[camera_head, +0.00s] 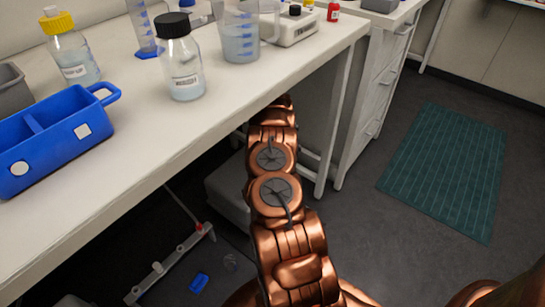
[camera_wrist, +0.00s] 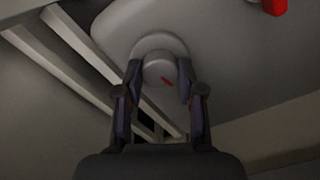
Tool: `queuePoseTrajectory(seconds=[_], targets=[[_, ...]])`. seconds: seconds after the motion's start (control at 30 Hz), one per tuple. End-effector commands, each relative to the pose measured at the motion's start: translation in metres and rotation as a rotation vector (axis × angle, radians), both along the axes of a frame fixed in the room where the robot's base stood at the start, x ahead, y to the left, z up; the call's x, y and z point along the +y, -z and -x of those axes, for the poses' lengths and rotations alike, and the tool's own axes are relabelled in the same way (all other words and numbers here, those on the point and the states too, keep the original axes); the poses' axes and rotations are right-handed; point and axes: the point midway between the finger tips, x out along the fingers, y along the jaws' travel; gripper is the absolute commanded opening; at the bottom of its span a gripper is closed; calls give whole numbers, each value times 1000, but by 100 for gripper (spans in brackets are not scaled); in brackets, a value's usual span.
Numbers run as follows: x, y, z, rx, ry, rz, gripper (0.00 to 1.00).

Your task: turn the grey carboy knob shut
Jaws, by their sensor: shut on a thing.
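The grey carboy (camera_wrist: 235,55) fills the upper middle of the wrist view, and its round grey knob (camera_wrist: 158,70) faces the camera. A short red mark on the knob slants down to the right. My gripper (camera_wrist: 160,82) has one finger on each side of the knob and is shut on it. In the head view my arm reaches under the bench, and the gripper and knob are hidden there. A grey body, probably the carboy (camera_head: 228,192), shows partly under the bench, left of my arm.
The white bench (camera_head: 150,125) overhangs my arm. On it stand a blue caddy (camera_head: 60,135), a black-capped bottle (camera_head: 183,65) and a beaker (camera_head: 240,35). A rail with red parts (camera_head: 165,268) lies low at left. A green mat (camera_head: 445,170) covers open floor at right.

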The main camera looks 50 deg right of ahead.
Motion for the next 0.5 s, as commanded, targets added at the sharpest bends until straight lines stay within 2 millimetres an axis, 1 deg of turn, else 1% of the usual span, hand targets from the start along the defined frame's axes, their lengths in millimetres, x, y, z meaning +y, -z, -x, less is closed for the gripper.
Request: queuePoseTrajectory(seconds=[0.03,0.2,0.5], targets=[[0,-3,-1,0,33,1,4],[0,-2,-1,0,141,1,4],[0,0,0,1,247,1,4]])
